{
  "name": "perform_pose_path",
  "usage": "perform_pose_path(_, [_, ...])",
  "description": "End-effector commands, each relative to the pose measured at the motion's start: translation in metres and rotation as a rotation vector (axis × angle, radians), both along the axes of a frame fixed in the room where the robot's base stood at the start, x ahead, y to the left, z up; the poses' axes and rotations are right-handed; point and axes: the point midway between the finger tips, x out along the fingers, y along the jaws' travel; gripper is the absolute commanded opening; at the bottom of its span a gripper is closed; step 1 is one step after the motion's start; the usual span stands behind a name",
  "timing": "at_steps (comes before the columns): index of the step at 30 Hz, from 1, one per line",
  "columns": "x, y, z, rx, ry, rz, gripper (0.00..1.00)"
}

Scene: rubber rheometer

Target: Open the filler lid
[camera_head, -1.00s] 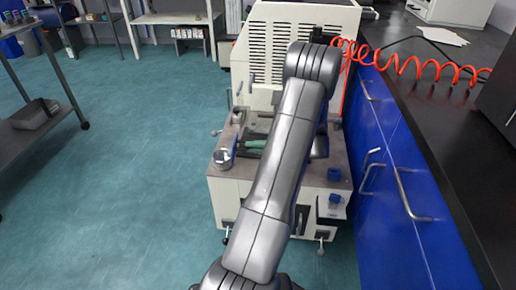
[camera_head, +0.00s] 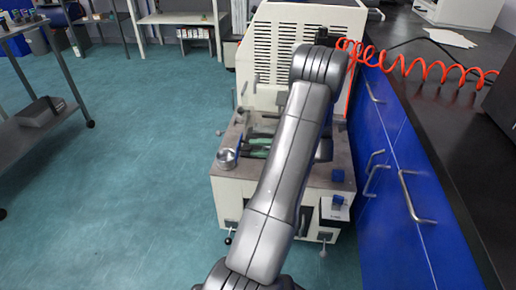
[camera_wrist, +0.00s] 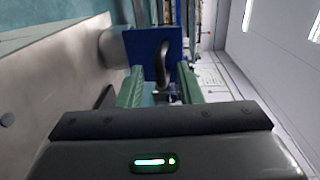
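A blue square plate (camera_wrist: 143,52) with a dark curved handle (camera_wrist: 165,62) is just ahead of my gripper in the wrist view; it looks like the filler lid. My gripper (camera_wrist: 160,78) is open, its two green fingers apart, with the handle in line with the gap. I cannot tell whether the fingers touch it. A grey round cup (camera_wrist: 112,46) sits just behind the plate's left side. In the head view this cup (camera_head: 228,158) stands at the machine bench's left edge, and my green fingers (camera_head: 258,146) point left toward it, partly hidden by my arm.
The white machine cabinet (camera_head: 300,25) with vents rises behind the bench. Blue drawers (camera_head: 395,175) with handles and a dark counter (camera_head: 450,120) close off the right side. The teal floor (camera_head: 130,170) at left is free.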

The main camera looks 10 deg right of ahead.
Motion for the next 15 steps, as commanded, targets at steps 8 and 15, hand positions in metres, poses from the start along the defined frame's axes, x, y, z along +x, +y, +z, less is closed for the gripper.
perform_pose_path(8, [-0.011, -0.039, 0.004, 0.0, 0.001, -0.002, 0.33])
perform_pose_path(15, [-0.019, -0.067, 0.005, 0.001, 0.001, 0.0, 0.33])
